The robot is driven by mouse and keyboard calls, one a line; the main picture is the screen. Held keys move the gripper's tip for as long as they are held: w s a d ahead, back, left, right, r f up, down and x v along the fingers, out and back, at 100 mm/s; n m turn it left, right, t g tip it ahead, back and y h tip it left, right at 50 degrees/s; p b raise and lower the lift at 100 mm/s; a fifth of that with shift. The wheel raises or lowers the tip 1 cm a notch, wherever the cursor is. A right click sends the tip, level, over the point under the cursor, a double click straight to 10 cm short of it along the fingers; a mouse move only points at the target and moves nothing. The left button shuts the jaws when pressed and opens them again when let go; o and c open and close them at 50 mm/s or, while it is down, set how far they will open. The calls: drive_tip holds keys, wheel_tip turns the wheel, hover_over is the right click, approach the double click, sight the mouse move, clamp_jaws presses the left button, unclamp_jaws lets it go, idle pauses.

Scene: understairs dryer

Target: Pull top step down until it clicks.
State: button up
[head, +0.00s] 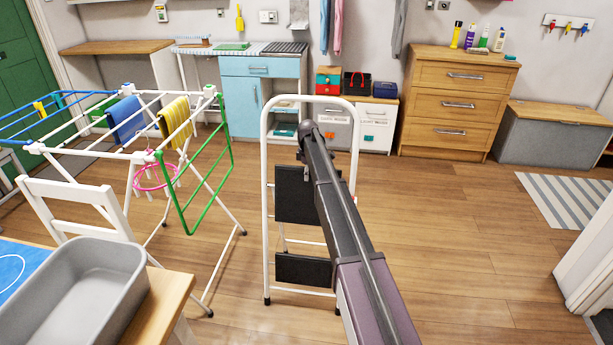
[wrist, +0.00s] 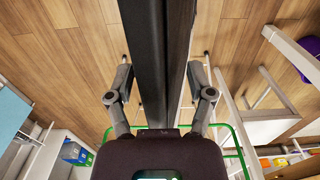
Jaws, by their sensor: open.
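The step stool has a white hoop frame (head: 265,150) and stands on the wood floor in the middle of the head view. Its black top step (head: 297,195) shows as a broad, upright-looking face, partly covered by my arm. A second black step (head: 303,270) hangs below it, also upright-looking. In the wrist view my gripper (wrist: 161,78) is open, with one finger on each side of a long dark bar, likely the top step seen edge-on. I cannot tell whether the fingers touch it. In the head view my arm hides the fingers.
A drying rack (head: 190,140) with cloths stands left of the stool. A grey basin (head: 75,300) sits on a table at the lower left. Drawers (head: 460,105) and a blue cabinet (head: 250,90) line the back wall. The floor right of the stool is clear.

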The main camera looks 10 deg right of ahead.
clamp_jaws()
drive_tip(key=shift+w, duration=0.1)
drive_tip(key=shift+w+d+f, duration=0.15)
drive_tip(key=shift+w, duration=0.2)
drive_tip(key=c, duration=0.9)
unclamp_jaws()
drive_tip(key=w+d+f+b, duration=0.1)
drive_tip(key=w+f+b, duration=0.1)
drive_tip(key=w, duration=0.1)
drive_tip(key=w+d+f+b, duration=0.1)
drive_tip(key=w+f+b, duration=0.1)
drive_tip(key=w, duration=0.1)
drive_tip(key=w+d+f+b, duration=0.1)
drive_tip(key=w+f+b, duration=0.1)
drive_tip(key=w, duration=0.1)
drive_tip(key=shift+f+b, duration=0.1)
drive_tip(key=shift+b, duration=0.2)
drive_tip(key=shift+o, duration=0.6)
drive_tip(key=shift+w+d+f+b, duration=0.15)
drive_tip(key=shift+w+f+b, duration=0.25)
drive_tip(key=shift+f+b, duration=0.05)
